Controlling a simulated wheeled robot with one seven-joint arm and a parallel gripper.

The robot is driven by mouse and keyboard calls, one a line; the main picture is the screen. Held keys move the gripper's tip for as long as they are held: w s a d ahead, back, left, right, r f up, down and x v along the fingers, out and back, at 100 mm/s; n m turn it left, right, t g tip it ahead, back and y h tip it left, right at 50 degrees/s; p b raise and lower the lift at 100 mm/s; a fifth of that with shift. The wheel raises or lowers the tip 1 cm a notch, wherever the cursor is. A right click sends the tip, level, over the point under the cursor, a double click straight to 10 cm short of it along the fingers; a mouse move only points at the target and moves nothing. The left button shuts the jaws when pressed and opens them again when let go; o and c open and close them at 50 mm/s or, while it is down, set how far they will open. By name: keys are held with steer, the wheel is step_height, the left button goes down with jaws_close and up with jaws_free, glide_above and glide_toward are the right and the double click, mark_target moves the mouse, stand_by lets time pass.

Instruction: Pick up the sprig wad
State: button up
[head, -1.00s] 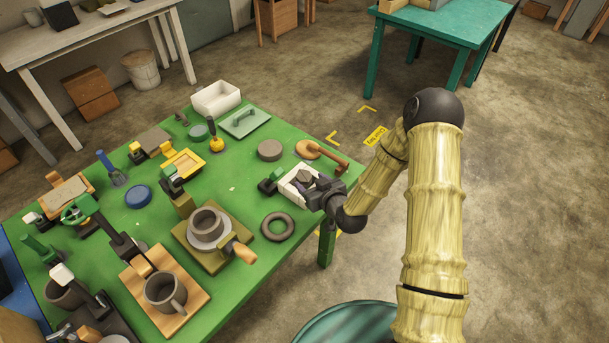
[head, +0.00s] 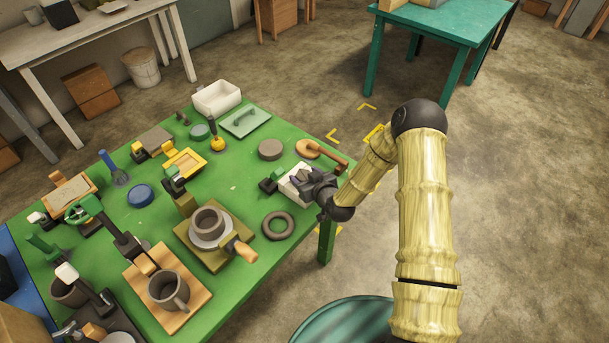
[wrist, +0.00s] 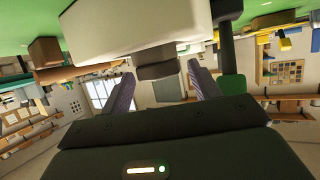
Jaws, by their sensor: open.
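A grey-brown lump, which looks like the sprig wad (wrist: 157,67), shows in the wrist view against the white block (wrist: 135,28). It lies between the tips of my gripper's two fingers (wrist: 165,77), which stand apart with a gap on each side of it. In the head view my gripper (head: 310,184) is over the white block (head: 289,190) near the table's right edge, and it hides the lump there. I cannot tell how deep the lump sits between the fingers.
A small dark clamp with a green part (head: 270,184) stands just left of the white block. A grey ring (head: 278,225) lies in front, a grey disc (head: 271,149) and a wooden tool (head: 308,149) behind. The green table (head: 235,190) is crowded on its left.

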mark_target(306, 177)
steer(key=c, duration=1.1)
step_height(306, 177, up, 10)
steer(key=b, duration=0.1)
steer(key=shift+b, duration=0.3)
